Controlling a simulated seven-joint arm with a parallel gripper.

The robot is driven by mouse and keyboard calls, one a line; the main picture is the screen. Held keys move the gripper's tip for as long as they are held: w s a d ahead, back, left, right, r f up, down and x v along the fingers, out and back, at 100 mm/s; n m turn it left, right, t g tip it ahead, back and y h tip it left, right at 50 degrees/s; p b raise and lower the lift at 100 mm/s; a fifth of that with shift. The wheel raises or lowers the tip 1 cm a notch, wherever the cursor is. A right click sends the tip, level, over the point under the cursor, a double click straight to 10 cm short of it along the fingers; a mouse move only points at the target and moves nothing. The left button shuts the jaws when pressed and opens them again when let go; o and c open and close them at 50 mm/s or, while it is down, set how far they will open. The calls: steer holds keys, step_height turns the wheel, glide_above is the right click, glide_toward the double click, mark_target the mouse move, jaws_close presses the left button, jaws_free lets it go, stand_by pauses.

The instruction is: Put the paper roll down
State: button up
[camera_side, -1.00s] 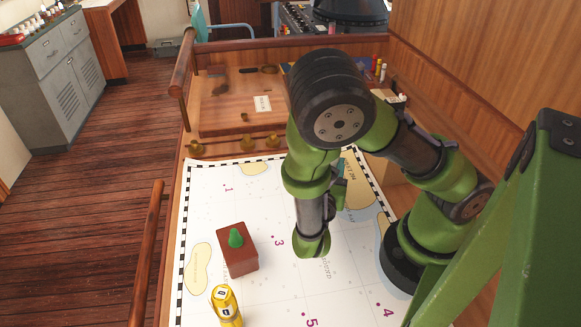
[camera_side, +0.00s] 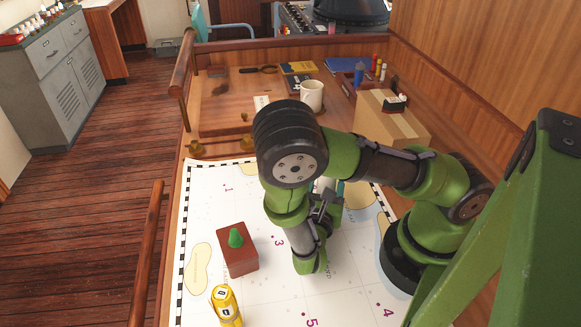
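I cannot make out the paper roll for certain. A small pale patch with a teal edge (camera_side: 325,185) shows behind my forearm, and I cannot tell what it is. Dark parts of my gripper (camera_side: 325,208) show beside my wrist, low over the right half of the white chart (camera_side: 260,300). My arm covers the fingertips, so I cannot see whether they are open or hold anything.
A wooden rail (camera_side: 150,250) runs along the left.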

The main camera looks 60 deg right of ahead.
steer(key=shift+o, duration=0.8)
